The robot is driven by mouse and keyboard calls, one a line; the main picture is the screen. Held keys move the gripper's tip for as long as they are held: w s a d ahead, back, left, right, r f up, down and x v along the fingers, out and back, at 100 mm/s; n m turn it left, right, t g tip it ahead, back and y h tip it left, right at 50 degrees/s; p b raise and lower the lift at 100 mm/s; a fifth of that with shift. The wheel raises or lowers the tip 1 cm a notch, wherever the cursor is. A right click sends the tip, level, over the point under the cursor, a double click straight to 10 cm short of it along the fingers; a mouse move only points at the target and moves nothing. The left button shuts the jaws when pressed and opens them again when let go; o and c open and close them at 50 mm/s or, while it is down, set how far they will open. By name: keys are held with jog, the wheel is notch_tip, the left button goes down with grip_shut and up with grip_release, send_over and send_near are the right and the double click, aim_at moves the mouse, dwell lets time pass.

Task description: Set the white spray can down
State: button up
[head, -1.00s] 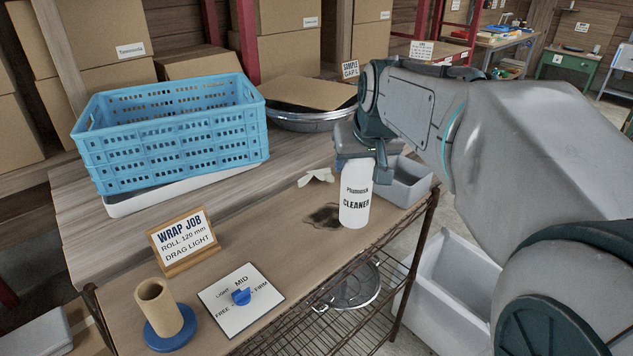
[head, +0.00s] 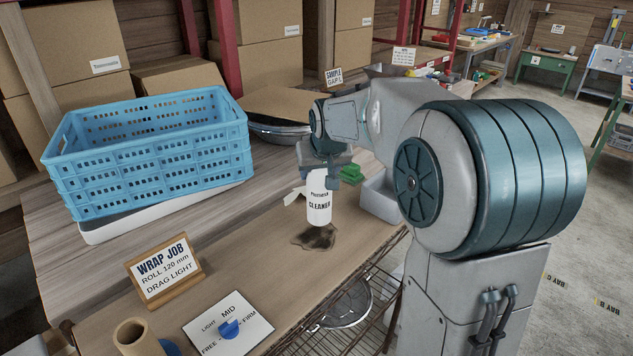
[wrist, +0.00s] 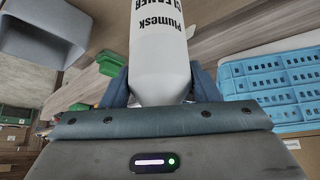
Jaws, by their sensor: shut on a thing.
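The white spray can (head: 319,203), labelled CLEANER, is upright in my gripper (head: 324,172) over the wooden bench top. My gripper is shut on the can's upper part from above. In the wrist view the can (wrist: 160,45) stands between the two blue fingers of my gripper (wrist: 162,88). The can's base is just behind a dark stain (head: 315,238) in the head view. I cannot tell whether the base touches the bench. The can's top is hidden by the gripper.
A blue crate (head: 150,165) stands at the back left. A WRAP JOB sign (head: 163,268), a dial card (head: 228,322) and a cardboard tube (head: 136,335) are at the front left. A grey bin (head: 380,200) and green items (head: 346,175) are right of the can. Bench is clear left of the stain.

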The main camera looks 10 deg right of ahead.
aim_at(319, 186)
jog(key=shift+w+f, duration=0.15)
jog(key=shift+f, duration=0.9)
jog(key=shift+w+f, duration=0.1)
jog(key=shift+f, duration=0.95)
jog(key=shift+f, duration=0.15)
jog(key=o, duration=1.6)
jog(key=shift+s, duration=0.1)
